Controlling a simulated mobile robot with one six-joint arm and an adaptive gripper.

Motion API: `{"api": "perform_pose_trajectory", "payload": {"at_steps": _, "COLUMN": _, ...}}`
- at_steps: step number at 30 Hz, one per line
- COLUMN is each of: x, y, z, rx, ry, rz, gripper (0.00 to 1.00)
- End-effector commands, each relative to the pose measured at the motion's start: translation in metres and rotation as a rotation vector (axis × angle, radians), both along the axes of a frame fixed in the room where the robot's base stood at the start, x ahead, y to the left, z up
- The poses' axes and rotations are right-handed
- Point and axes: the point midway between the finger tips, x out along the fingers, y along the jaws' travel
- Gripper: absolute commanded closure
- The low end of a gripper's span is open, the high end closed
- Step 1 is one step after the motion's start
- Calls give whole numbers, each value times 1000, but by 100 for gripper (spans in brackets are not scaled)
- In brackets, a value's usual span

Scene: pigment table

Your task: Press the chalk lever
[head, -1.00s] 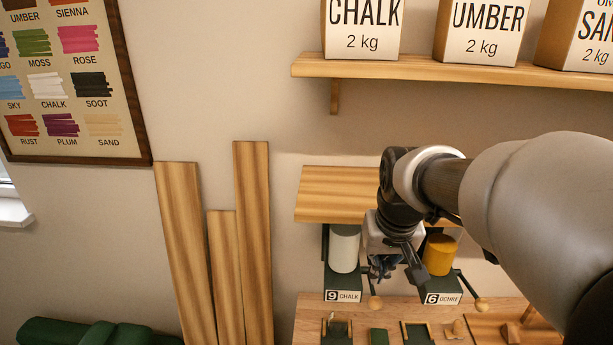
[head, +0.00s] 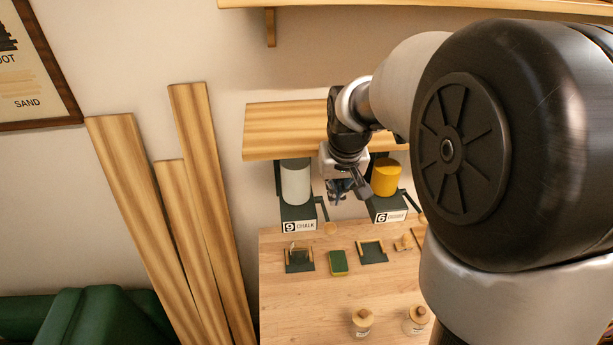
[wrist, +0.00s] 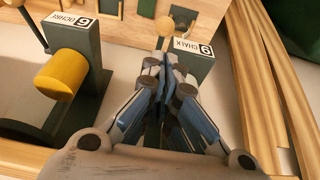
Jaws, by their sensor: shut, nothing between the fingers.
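The chalk dispenser has a white cylinder (head: 296,184) on a dark green body labelled "9 CHALK" (head: 300,226). Its lever is a thin dark rod ending in a round wooden knob (head: 330,228), just right of the label. My gripper (head: 341,197) is shut and empty, above and behind the knob, between the chalk and ochre dispensers. In the wrist view, my shut fingertips (wrist: 167,62) point toward the chalk knob (wrist: 165,25), beside the chalk label (wrist: 189,48). A gap seems to separate fingertips and knob. Part of the chalk body is hidden by my fingers.
The ochre dispenser with its yellow cylinder (head: 386,177) stands close on the right. A wooden shelf (head: 280,130) is above and behind. The wooden table (head: 290,300) holds small trays, a green pad (head: 338,262) and jars (head: 362,322). Planks lean at left.

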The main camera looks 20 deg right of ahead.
Motion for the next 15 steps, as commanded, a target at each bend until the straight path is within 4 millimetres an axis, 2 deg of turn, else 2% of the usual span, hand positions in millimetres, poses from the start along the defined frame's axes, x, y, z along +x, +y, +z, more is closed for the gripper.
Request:
{"api": "perform_pose_trajectory", "payload": {"at_steps": 1, "x": 2, "y": 0, "z": -13, "rx": 1, "ry": 6, "rz": 0, "gripper": 100}}
{"api": "perform_pose_trajectory", "payload": {"at_steps": 6, "x": 13, "y": -2, "z": -48, "rx": 1, "ry": 4, "rz": 0, "gripper": 100}}
{"api": "perform_pose_trajectory", "payload": {"at_steps": 9, "x": 14, "y": -3, "z": -65, "rx": 1, "ry": 5, "rz": 0, "gripper": 100}}
{"api": "perform_pose_trajectory", "payload": {"at_steps": 15, "x": 15, "y": -3, "z": -87, "rx": 0, "ry": 2, "rz": 0, "gripper": 100}}
